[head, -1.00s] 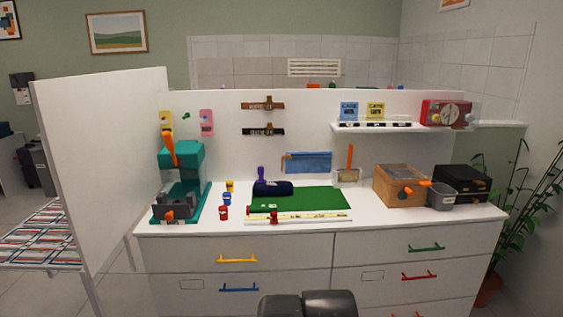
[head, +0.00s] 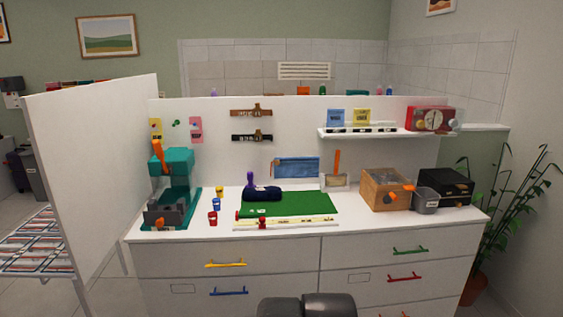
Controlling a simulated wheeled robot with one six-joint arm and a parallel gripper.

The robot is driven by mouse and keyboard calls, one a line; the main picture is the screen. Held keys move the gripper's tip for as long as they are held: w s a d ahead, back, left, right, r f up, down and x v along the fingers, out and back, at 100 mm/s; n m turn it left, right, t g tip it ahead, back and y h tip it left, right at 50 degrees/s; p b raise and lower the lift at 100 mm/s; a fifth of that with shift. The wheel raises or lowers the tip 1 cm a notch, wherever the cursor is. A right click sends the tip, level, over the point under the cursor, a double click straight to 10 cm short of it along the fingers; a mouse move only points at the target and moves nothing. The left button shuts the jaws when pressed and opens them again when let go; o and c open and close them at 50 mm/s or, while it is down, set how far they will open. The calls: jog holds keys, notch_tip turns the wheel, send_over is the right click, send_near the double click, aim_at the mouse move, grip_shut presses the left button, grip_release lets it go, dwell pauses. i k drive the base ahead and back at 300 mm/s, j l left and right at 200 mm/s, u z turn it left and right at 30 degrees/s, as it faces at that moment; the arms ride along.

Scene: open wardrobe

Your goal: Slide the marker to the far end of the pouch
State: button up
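A blue pouch (head: 297,167) is against the white back panel, just above the countertop, with its long side level. A small pale spot shows near its upper left end, too small to name. I cannot make out a marker on it for sure. A dark navy case-like thing (head: 262,194) lies on the counter in front and to the left, with a purple upright piece (head: 250,180) by its left end. My gripper is not in view; only a dark rounded part of my own body shows at the bottom edge.
A green mat (head: 305,204) lies mid-counter, with a white ruler-like strip (head: 300,222) along its front. A teal machine (head: 178,185) and small coloured pots stand left. A wooden box (head: 383,190), grey bin (head: 426,204) and black box (head: 455,185) stand right. A shelf (head: 365,132) hangs above.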

aim_at(262, 219)
jog(key=i+j, duration=0.2)
jog(key=i+l+z, duration=0.1)
jog(key=i, duration=0.4)
jog(key=i+l+z, duration=0.1)
jog(key=i+l, duration=0.15)
jog(key=i, duration=0.25)
jog(key=i+l+z, duration=0.1)
jog(key=i, duration=0.4)
